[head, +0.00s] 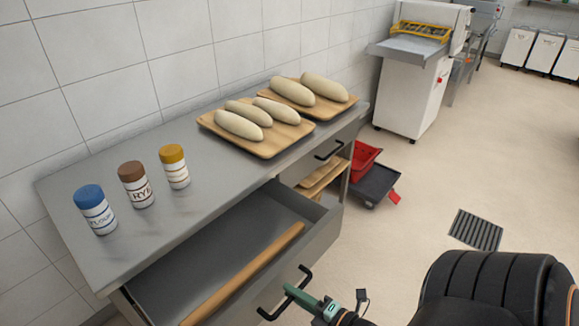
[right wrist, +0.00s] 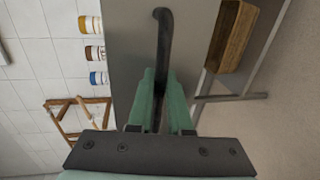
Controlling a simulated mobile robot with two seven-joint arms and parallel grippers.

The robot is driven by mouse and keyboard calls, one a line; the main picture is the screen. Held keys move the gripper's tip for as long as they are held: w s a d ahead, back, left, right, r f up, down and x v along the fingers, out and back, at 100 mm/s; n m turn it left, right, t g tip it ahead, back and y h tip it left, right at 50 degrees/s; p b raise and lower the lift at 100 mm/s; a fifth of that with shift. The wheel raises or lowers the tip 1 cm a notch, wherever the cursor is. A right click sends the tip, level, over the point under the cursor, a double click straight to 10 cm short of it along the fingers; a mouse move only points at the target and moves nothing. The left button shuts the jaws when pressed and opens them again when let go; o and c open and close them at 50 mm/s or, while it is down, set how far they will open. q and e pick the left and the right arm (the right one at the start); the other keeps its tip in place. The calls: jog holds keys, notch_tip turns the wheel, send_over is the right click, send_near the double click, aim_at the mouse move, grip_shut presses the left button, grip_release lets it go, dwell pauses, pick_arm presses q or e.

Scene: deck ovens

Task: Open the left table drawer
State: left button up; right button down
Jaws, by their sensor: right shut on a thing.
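The left table drawer (head: 318,237) stands pulled well out of the steel table (head: 140,238). A wooden rolling pin (head: 245,275) lies inside it. My right gripper (head: 298,294) is shut on the drawer's black bar handle (head: 306,271). In the right wrist view, the green fingers (right wrist: 161,95) close around the dark handle (right wrist: 163,45), in front of the grey drawer front (right wrist: 125,50). My left gripper is in neither view.
Three jars, blue-lidded (head: 95,210), brown-lidded (head: 136,185) and yellow-lidded (head: 174,167), stand on the tabletop. Two wooden boards (head: 262,150) (head: 345,104) hold dough loaves. The right drawer's handle (head: 328,150) is behind. A red crate (head: 364,160) sits beyond; floor to the right is mostly clear.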

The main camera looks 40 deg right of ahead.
jog(key=shift+s, duration=0.1)
jog(key=c, duration=0.8)
grip_release()
jog(key=shift+c, duration=0.2)
jog(key=v, duration=1.2)
jog(key=shift+s, duration=0.3)
jog(key=shift+w, duration=0.1)
